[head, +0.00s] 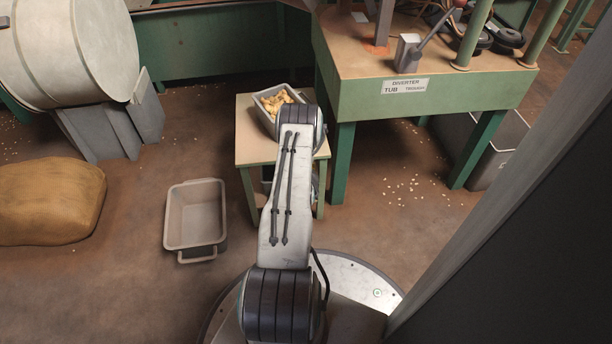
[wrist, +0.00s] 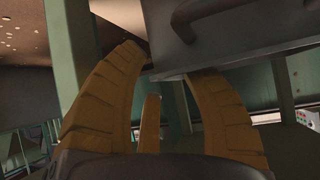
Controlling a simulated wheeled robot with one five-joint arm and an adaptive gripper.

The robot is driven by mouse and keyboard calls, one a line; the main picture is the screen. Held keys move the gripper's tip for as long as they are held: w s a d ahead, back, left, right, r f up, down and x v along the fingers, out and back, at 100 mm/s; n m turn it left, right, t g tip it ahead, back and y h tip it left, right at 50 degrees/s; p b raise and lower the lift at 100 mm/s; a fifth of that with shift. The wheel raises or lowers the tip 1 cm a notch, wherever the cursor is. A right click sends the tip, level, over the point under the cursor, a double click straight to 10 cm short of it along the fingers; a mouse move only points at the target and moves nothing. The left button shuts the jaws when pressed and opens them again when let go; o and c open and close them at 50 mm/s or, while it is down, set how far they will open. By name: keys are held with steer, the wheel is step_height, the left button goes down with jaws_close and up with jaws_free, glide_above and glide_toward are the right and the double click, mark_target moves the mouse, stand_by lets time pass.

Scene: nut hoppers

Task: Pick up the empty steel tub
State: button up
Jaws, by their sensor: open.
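An empty grey tub (head: 194,215) with a handle at its near end stands upright on the floor, left of my arm in the head view. Another grey tub (head: 269,103) holds yellowish pieces and sits on a small table (head: 246,150). My gripper (wrist: 165,62) shows in the wrist view with its yellow fingers spread and nothing between them. A grey body with a dark handle (wrist: 245,32) is just beyond the fingertips there; I cannot tell which tub it is. In the head view my arm hides the gripper and part of the small table.
A green bench (head: 430,95) with a diverter lever (head: 425,45) stands at upper right, with a large grey bin (head: 498,150) under it. A tan sack (head: 48,200) lies at left, below a pale drum (head: 75,45). The floor around the empty tub is clear.

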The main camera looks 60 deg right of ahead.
steer(key=shift+o, duration=0.3)
jaws_close()
stand_by(0.4)
